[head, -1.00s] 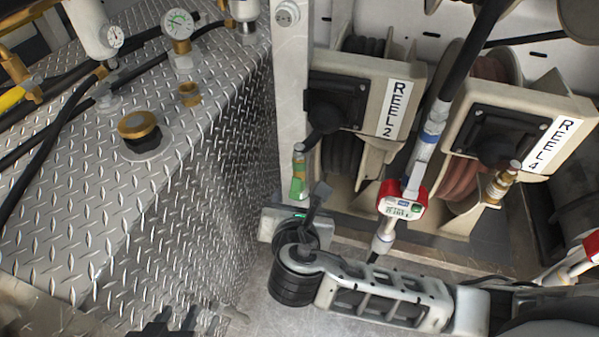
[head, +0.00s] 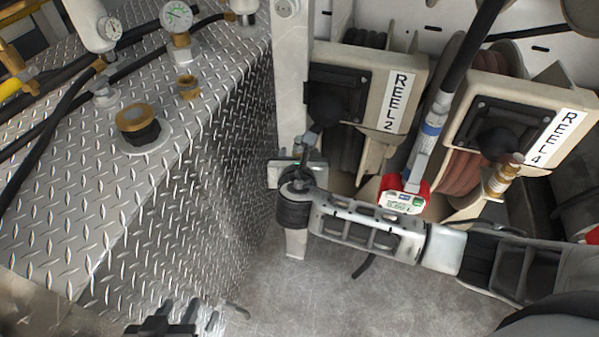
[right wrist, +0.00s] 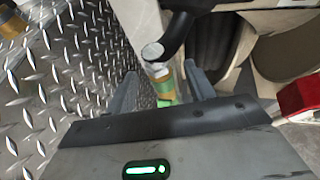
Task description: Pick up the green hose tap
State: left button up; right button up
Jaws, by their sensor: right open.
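The green hose tap (right wrist: 163,87) hangs below the Reel 2 housing. In the right wrist view its brass and green body stands between the two fingers of my right gripper (right wrist: 161,84), with a gap showing on each side. The right gripper is open and not closed on it. In the head view the right gripper (head: 303,150) is in front of the tap and hides most of it. My left gripper (head: 163,327) shows only partly at the bottom edge, far from the tap; its jaw opening is unclear.
The Reel 2 housing (head: 350,85) and Reel 4 housing (head: 500,115) stand behind. A red-and-white meter nozzle (head: 403,194) hangs close to my right arm. A pale post (head: 291,75) and the diamond-plate tank (head: 225,130) are at the left. The floor (head: 330,290) in front is clear.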

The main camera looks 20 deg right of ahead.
aim_at(299, 152)
jog(key=shift+x, duration=1.55)
grip_shut()
jog(key=shift+r, duration=0.1)
jog(key=shift+r, duration=0.1)
notch_tip(299, 152, up, 10)
jog(key=shift+w+f+p, duration=0.1)
jog(key=shift+p, duration=0.6)
